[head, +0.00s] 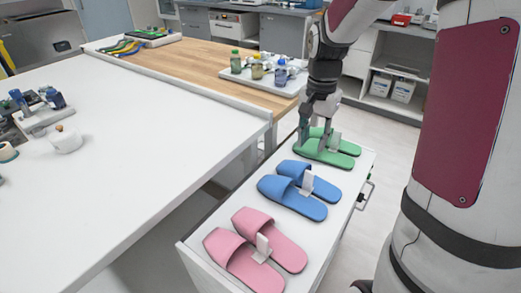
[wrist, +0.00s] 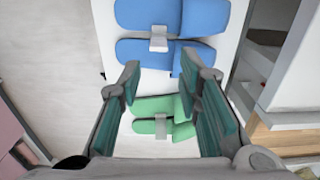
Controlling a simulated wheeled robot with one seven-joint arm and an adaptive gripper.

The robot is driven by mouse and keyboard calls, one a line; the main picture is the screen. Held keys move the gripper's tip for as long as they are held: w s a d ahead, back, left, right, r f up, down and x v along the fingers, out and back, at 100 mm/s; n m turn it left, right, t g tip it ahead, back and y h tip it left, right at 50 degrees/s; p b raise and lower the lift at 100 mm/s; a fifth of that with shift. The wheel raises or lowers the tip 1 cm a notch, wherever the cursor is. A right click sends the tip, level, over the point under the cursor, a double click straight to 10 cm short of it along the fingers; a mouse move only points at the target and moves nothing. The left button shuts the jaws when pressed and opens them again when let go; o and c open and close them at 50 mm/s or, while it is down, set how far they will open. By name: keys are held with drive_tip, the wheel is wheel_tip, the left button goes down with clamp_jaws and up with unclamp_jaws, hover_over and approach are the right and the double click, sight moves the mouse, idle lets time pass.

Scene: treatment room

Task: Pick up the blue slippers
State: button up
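The blue slippers (head: 299,189) lie as a pair in the middle of a white drawer, joined by a small white tag. In the wrist view the blue slippers (wrist: 165,35) are at the top, beyond my fingertips. The green slippers (head: 328,148) lie at the far end of the drawer, and the pink slippers (head: 255,250) at the near end. My gripper (head: 318,135) points down above the green slippers. In the wrist view my gripper (wrist: 167,80) has its fingers spread wide, with the green slippers (wrist: 165,117) showing between them. Nothing is held.
The open drawer (head: 215,248) has a raised rim and a front handle (head: 365,195). A white table (head: 130,140) stands to its left. A tray (head: 262,82) with several bottles sits on the wooden top behind. Floor shows to the right of the drawer.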

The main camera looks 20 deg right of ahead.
sight(310, 172)
drive_tip(key=shift+m, duration=0.4)
drive_tip(key=shift+w+d+f+b, duration=0.15)
drive_tip(key=shift+d+f+b, duration=0.3)
drive_tip(key=shift+f, duration=2.25)
drive_tip(key=shift+w+d+f+b, duration=0.15)
drive_tip(key=shift+f+b, duration=0.55)
drive_tip(key=shift+f, duration=1.95)
drive_tip(key=shift+w+d+f+b, duration=0.25)
drive_tip(key=shift+f+b, duration=0.3)
drive_tip(key=shift+f, duration=2.15)
drive_tip(key=shift+c, duration=0.3)
clamp_jaws()
